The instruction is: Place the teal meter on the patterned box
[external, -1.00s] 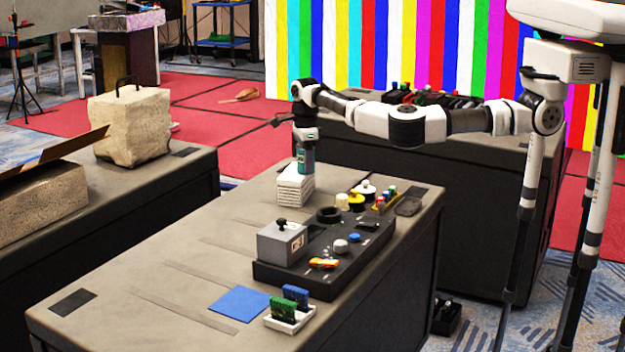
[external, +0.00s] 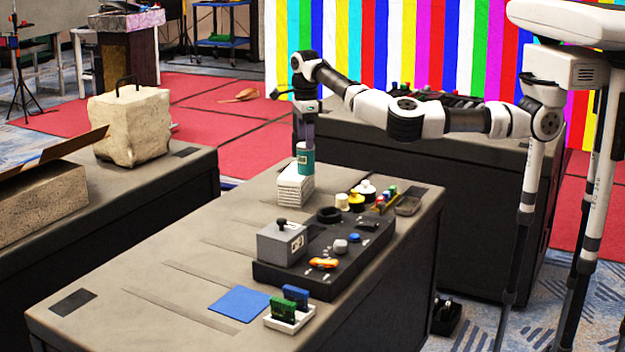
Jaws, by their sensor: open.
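The teal meter (external: 305,159) stands upright on top of the white ridged box (external: 294,188), which appears to be the patterned box, near the far end of the dark table. My gripper (external: 305,141) points down directly above the meter, open, with its fingertips at or just over the meter's top. I cannot tell whether the fingertips still touch it. The whole side of the meter facing the camera shows.
A black tray (external: 262,273) with a grey switch box (external: 282,243) and small parts lies in front. Jars (external: 356,202) stand right of the white box. A blue mat (external: 239,303) and a white holder (external: 290,319) lie nearer. Table left of the white box is clear.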

